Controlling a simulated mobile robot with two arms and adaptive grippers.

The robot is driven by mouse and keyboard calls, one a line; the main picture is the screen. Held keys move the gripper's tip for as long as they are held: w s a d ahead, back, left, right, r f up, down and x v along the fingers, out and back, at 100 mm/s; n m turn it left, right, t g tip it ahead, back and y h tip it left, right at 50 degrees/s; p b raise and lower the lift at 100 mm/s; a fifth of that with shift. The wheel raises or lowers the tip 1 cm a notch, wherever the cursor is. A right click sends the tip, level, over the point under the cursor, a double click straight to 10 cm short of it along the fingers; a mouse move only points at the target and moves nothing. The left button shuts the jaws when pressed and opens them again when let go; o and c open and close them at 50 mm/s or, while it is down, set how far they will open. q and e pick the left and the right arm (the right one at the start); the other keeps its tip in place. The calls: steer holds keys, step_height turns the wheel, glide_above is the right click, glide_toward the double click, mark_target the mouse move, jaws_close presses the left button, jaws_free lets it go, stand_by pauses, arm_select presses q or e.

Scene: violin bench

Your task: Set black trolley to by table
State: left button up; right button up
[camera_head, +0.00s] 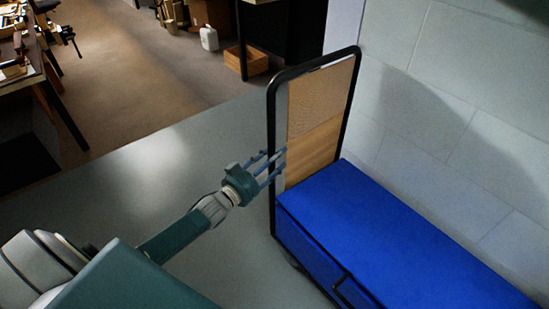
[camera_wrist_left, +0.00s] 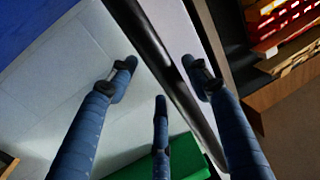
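The trolley has a black tube handle frame (camera_head: 272,110) with tan panels inside it and a long blue body (camera_head: 400,240). It stands along the grey block wall in the head view. My left gripper (camera_head: 277,166) is at the frame's left upright, fingers pointing at it. In the left wrist view the spread fingers (camera_wrist_left: 160,80) are apart, with the black upright (camera_wrist_left: 178,88) running between them; I cannot tell whether they touch it. A wooden workbench (camera_head: 38,72), a possible table of the task, is at upper left. My right gripper is out of view.
A dark bench (camera_head: 300,35) stands at the back, with a wooden crate (camera_head: 246,61) and a white jug (camera_head: 209,39) on the floor beside it. The grey wall (camera_head: 450,110) closes the right side. Floor between workbench and trolley (camera_head: 150,105) is open.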

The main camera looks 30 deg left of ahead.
arm_select(q)
steer(key=shift+a, duration=0.1)
steer(key=s+a, duration=0.2)
steer(key=s, duration=0.9)
steer(key=shift+s, duration=0.4)
steer(key=shift+a, duration=0.1)
